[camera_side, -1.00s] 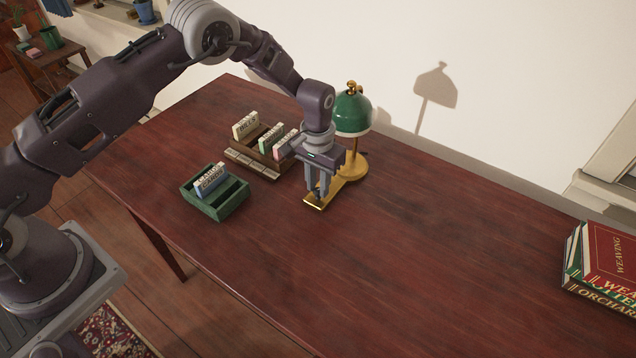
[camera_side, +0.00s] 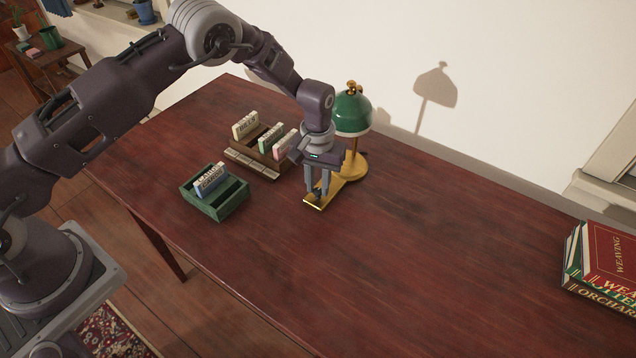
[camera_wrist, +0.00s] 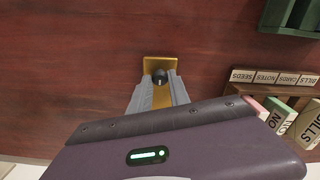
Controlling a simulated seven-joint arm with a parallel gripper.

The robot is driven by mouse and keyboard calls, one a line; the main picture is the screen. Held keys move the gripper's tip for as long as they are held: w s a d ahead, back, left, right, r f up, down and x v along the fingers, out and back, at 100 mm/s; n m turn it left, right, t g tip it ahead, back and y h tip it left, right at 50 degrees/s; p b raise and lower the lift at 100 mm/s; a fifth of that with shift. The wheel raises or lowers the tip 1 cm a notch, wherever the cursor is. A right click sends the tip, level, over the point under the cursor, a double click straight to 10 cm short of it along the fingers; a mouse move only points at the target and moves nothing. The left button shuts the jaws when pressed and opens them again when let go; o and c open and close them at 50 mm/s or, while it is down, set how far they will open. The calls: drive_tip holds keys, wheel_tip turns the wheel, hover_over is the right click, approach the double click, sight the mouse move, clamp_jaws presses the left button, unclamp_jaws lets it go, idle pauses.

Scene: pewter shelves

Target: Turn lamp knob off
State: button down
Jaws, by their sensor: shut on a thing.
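The lamp has a green shade (camera_side: 352,112) and a brass base (camera_side: 353,166) with a flat brass plate (camera_side: 312,207) reaching toward the front of the table. A dark round knob (camera_wrist: 160,76) stands on that plate in the wrist view, where the plate (camera_wrist: 160,62) also shows. My gripper (camera_side: 317,195) points down over the plate. Its two fingers (camera_wrist: 160,84) are shut on the knob, one on each side. In the side view the fingers mostly hide the knob.
A green tray (camera_side: 228,208) with cards and a wooden sorter (camera_side: 240,156) with several labelled cards stand left of the lamp. Books (camera_side: 600,262) are stacked at the far right. The table (camera_side: 420,260) between is clear.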

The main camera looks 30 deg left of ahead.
sight(318, 190)
drive_tip(key=c, duration=1.2)
unclamp_jaws()
drive_tip(key=shift+r, duration=0.15)
wheel_tip(318, 190, up, 7)
drive_tip(key=shift+f, duration=0.1)
